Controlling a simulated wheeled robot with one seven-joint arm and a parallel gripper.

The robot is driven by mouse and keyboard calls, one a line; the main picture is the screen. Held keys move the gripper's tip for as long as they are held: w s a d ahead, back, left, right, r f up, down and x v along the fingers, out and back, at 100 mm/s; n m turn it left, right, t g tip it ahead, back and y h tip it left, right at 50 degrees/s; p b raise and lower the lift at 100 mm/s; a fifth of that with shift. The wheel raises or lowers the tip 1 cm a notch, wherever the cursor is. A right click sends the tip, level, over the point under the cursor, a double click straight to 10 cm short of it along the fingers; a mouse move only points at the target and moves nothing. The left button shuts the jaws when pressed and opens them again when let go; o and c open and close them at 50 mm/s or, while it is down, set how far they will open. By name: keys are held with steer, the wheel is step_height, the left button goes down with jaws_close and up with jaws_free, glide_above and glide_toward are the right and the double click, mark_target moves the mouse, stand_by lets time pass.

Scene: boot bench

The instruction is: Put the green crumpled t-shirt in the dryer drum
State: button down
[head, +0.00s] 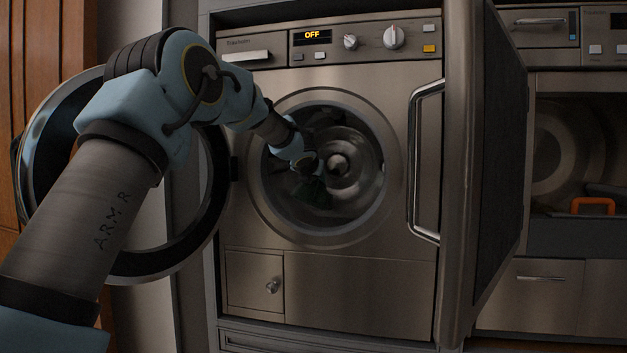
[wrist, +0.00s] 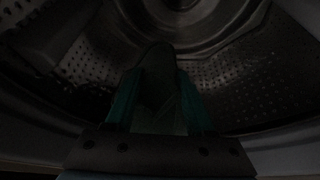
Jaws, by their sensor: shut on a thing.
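The dryer drum (head: 345,190) is a shiny metal cavity behind a round opening, and its perforated wall fills the wrist view (wrist: 225,95). My arm reaches in from the left, and my gripper (head: 308,165) is inside the opening, at its left half. My gripper is shut on the green crumpled t-shirt (head: 310,188), a small dark green patch just below it in the head view. In the wrist view my gripper (wrist: 157,78) points toward the back of the drum. Green shows there around the fingers, but it is too dark to separate cloth from fingers.
The round dryer door (head: 205,215) stands open to the left, partly behind my arm. A tall cabinet door (head: 485,150) stands open close on the right. The dryer display (head: 312,36) reads OFF. Further right, something with an orange handle (head: 594,206) sits in another opening.

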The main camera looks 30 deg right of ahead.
steer(key=shift+r+p, duration=3.15)
steer(key=shift+r, duration=0.3)
steer(key=shift+r+p, duration=1.15)
steer(key=shift+r, duration=0.4)
steer(key=shift+d, duration=0.1)
steer(key=shift+d+f+b, duration=0.1)
steer(key=shift+f+b, duration=1.15)
steer(key=shift+f, duration=0.1)
steer(key=shift+s+f+b, duration=0.1)
steer(key=shift+f+b, duration=0.85)
steer(key=shift+f, duration=0.05)
steer(key=shift+a+f+b, duration=0.2)
steer(key=shift+f+b, duration=0.15)
steer(key=shift+f, duration=0.3)
steer(key=shift+c, duration=0.9)
jaws_free()
steer(key=shift+f, duration=0.15)
